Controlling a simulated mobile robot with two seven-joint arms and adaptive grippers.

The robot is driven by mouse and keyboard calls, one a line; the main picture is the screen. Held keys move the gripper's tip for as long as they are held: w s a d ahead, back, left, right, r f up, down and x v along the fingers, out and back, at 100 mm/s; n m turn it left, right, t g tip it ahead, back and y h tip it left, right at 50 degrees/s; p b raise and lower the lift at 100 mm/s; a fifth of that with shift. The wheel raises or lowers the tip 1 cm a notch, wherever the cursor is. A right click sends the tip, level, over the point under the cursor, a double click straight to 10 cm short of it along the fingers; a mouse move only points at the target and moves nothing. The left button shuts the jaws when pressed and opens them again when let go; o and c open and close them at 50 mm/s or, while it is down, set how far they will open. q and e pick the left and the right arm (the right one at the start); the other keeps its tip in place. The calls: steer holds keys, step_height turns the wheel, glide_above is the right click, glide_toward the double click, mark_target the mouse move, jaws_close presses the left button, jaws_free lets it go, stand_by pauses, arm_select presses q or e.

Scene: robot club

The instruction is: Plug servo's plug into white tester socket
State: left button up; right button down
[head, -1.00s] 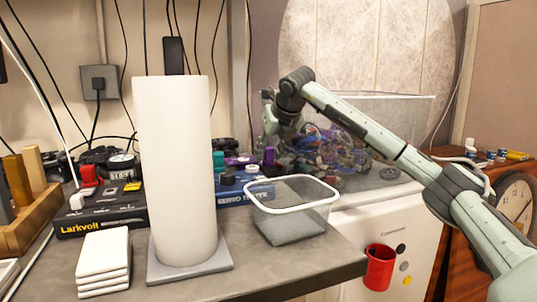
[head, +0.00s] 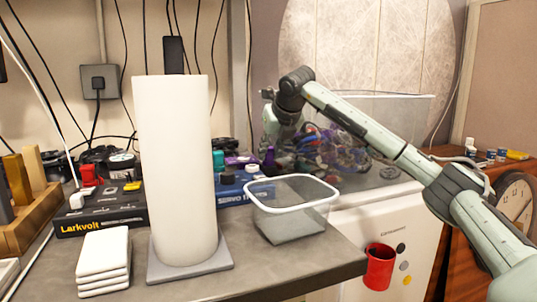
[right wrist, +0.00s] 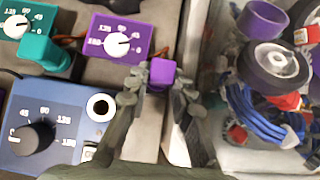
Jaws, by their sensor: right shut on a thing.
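My right gripper (right wrist: 160,92) is shut on a small purple plug (right wrist: 162,72), which shows between its fingertips in the right wrist view. In the head view the gripper (head: 271,138) points down behind the clear tub, with the purple plug (head: 269,157) below it. A blue servo tester (right wrist: 45,125) with a black knob lies left of the gripper. Its round white socket (right wrist: 100,107) has a dark hole and looks empty. The plug is apart from this socket, to its upper right. In the head view the blue tester (head: 233,192) is partly hidden by the tub. My left gripper is not in view.
A purple tester (right wrist: 118,38) and a teal plug (right wrist: 45,52) sit beyond the blue tester. A bin of mixed parts (right wrist: 270,100) is close on the right. A tall white cylinder (head: 175,170) and the clear tub (head: 290,222) stand in front.

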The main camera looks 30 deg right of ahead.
steer(key=shift+r+p, duration=0.9)
steer(key=shift+r, duration=0.25)
stand_by(0.4)
steer(key=shift+r+p, duration=0.85)
steer(key=shift+r, duration=0.9)
steer(key=c, duration=1.9)
jaws_free()
jaws_close()
